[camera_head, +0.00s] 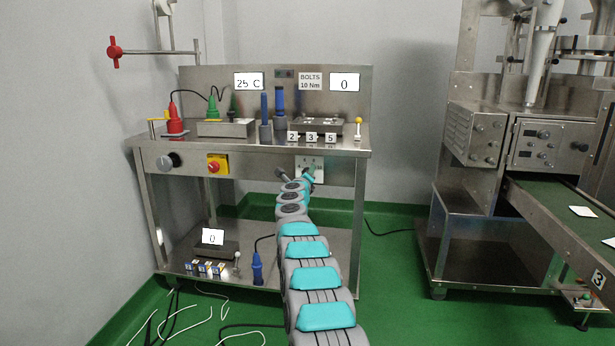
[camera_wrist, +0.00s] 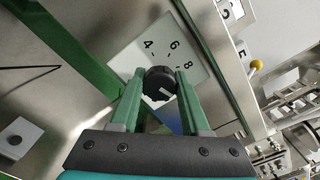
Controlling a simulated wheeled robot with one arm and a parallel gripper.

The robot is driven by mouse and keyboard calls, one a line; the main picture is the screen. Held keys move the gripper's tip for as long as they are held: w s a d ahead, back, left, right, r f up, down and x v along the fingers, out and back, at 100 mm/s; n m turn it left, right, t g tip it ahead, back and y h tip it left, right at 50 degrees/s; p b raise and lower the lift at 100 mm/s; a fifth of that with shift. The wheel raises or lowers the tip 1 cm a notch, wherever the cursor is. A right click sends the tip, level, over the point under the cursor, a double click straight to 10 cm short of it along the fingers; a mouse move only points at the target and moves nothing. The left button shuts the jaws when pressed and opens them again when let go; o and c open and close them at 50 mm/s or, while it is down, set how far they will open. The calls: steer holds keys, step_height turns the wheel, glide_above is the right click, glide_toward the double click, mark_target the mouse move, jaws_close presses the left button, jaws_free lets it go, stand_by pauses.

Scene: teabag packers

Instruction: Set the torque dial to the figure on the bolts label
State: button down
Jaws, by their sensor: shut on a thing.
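The bolts label (camera_head: 310,81) is on the back panel of the bench. It reads "BOLTS" and a small figure in Nm that looks like 10 or 18. The torque dial (camera_wrist: 160,80) is a round black knob with a white mark on its lower right, in the wrist view. It sits on a white scale plate (camera_wrist: 142,57), where 4, 6 and 8 show; other figures are hidden. My gripper (camera_wrist: 160,88) has its two green fingers on either side of the knob, shut on it. In the head view my gripper (camera_head: 308,173) is at the bench's front panel.
A display (camera_head: 344,82) right of the label reads 0. A yellow-topped lever (camera_head: 358,128) stands at the bench top's right end. A conveyor machine (camera_head: 490,130) stands right, across green floor.

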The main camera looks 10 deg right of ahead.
steer(key=shift+f+m, duration=0.15)
steer(key=shift+m, duration=0.25)
steer(key=shift+c, duration=1.9)
jaws_free()
steer(key=b+v, duration=0.7)
steer(key=v, duration=0.1)
